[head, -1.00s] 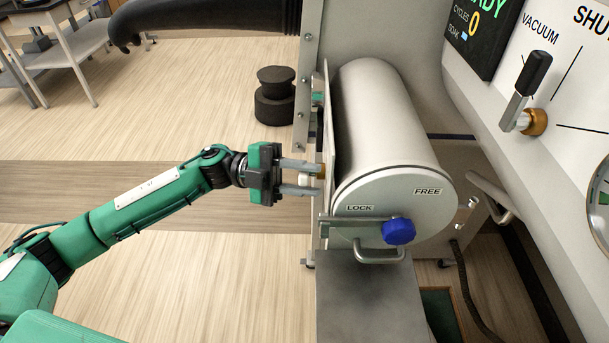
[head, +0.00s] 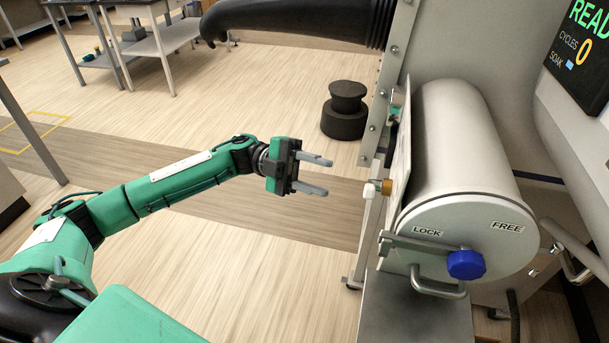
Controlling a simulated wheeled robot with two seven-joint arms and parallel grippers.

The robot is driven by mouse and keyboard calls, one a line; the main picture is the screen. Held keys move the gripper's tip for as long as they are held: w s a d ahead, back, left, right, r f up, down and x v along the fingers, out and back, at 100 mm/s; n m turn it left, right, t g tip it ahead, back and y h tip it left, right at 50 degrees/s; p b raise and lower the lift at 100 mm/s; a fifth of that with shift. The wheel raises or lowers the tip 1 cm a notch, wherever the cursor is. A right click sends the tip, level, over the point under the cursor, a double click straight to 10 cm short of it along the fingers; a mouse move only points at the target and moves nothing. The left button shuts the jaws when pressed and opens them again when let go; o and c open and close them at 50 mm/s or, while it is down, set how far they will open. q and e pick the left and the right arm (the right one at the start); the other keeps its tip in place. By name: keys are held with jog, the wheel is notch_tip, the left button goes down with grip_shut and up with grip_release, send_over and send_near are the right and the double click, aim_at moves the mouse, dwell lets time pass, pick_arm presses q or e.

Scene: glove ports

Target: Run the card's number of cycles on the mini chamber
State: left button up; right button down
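The mini chamber (head: 470,145) is a light grey cylinder on the right, with its round door closed. Its door bar with a blue knob (head: 466,264) lies across the door, the bar's end beneath the LOCK label; a FREE label is at the right. A white-tipped brass fitting (head: 378,187) sticks out at the chamber's left side. The display (head: 585,45) reads "READ", cut off, and CYCLES 0, with a SOAK line. My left gripper (head: 321,175) is open and empty, left of the fitting and apart from it. My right gripper is out of view. No card is readable.
A black glove (head: 290,20) hangs out from the glove box at the top. A dark round stack (head: 345,110) stands on the floor behind my gripper. A grey shelf (head: 415,310) sits below the chamber door.

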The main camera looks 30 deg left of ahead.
pick_arm(q)
jog(key=shift+v, duration=1.5)
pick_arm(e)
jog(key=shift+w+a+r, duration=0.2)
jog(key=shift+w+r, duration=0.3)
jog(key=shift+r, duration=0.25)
